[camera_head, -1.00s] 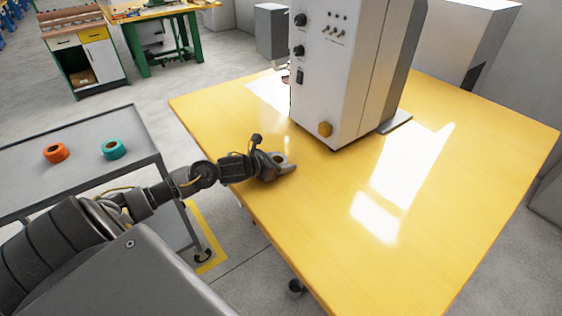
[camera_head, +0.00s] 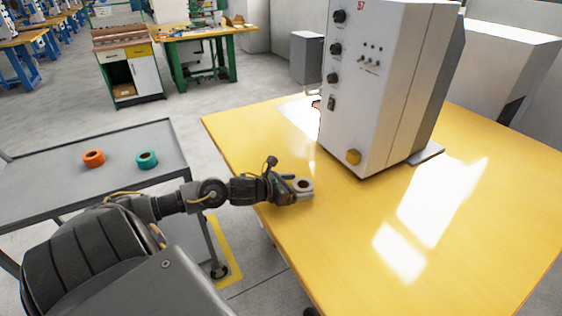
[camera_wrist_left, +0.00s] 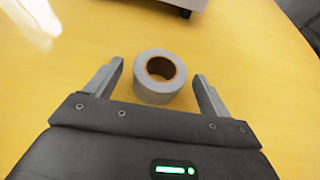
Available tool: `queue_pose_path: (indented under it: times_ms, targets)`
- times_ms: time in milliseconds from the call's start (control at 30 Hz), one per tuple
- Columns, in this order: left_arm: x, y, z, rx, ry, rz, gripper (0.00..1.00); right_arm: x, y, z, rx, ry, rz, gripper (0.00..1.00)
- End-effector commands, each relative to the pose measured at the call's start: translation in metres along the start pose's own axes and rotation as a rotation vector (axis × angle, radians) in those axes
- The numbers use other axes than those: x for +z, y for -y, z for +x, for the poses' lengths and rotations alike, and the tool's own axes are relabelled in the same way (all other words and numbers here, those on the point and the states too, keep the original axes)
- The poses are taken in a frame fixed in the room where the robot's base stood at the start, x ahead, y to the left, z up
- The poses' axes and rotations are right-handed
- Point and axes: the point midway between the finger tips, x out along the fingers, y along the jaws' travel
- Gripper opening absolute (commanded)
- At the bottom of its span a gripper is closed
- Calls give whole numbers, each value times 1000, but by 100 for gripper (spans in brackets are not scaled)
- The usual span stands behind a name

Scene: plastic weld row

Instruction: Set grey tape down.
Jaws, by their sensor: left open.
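The grey tape (camera_wrist_left: 158,93) is a roll with a brown core, lying flat on the yellow table (camera_head: 330,240). In the left wrist view it sits between the two spread fingers of my left gripper (camera_wrist_left: 160,72), with yellow table showing on both sides of it. In the head view the grey tape (camera_head: 304,184) shows at the end of my left gripper (camera_head: 297,190), near the table's left edge, partly hidden by the fingers. My left gripper is open and low over the table. My right gripper is in no view.
A tall white machine (camera_head: 365,100) with knobs stands on the table behind the tape. A grey cart (camera_head: 60,170) at the left carries an orange roll (camera_head: 93,158) and a teal roll (camera_head: 147,160). The table's front and right are clear.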

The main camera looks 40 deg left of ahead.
Motion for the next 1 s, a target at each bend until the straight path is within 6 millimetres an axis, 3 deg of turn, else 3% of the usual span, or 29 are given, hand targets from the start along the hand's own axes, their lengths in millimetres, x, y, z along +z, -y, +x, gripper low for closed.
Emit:
queue_pose_path:
  times_ms: [200, 400, 1000]
  targets:
    - [-2, 1, -43, -2, -6, 3, 82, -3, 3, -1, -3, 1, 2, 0]
    - [-2, 0, -65, 0, -4, 0, 82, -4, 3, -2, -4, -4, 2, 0]
    - [0, 0, -76, -1, 0, 0, 82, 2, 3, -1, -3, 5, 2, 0]
